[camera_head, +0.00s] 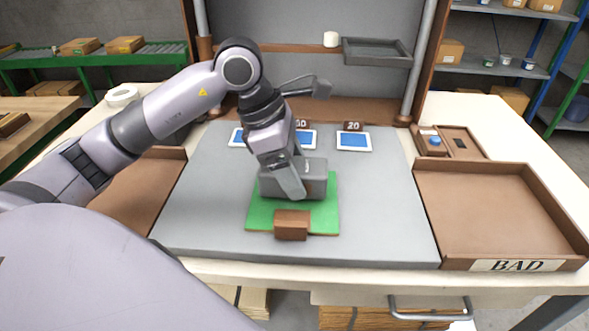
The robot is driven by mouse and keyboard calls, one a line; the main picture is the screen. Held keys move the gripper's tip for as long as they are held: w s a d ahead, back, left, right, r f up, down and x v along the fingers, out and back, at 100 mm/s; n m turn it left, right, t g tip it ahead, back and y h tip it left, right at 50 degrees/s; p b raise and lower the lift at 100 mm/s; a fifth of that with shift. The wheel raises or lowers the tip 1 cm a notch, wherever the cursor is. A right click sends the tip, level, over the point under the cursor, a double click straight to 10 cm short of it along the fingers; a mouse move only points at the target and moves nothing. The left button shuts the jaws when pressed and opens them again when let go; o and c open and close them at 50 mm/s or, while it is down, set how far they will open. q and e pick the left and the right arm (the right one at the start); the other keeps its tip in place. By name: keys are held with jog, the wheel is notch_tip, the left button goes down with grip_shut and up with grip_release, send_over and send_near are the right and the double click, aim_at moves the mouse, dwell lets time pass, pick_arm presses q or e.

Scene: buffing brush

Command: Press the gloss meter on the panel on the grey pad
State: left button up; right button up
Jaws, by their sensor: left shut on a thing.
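The green panel (325,217) lies on the large grey pad (385,225), near its middle. A grey box-shaped device (316,187), which looks like the gloss meter, is at the back part of the panel. My left gripper (297,194) reaches down over this device and is shut on it. The gripper hides part of its top and front. I cannot tell whether its underside touches the panel. A brown block (292,225) stands at the panel's front edge, apart from the gripper. My right gripper is out of view.
A BAD tray (500,215) is at right, another brown tray (135,205) at left. A small brown box with a blue knob (433,141) sits back right. The pad's right side is clear.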

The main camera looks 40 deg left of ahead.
pick_arm(q)
jog(key=shift+r+p, duration=1.65)
jog(key=shift+r, duration=1)
jog(key=shift+f, duration=0.1)
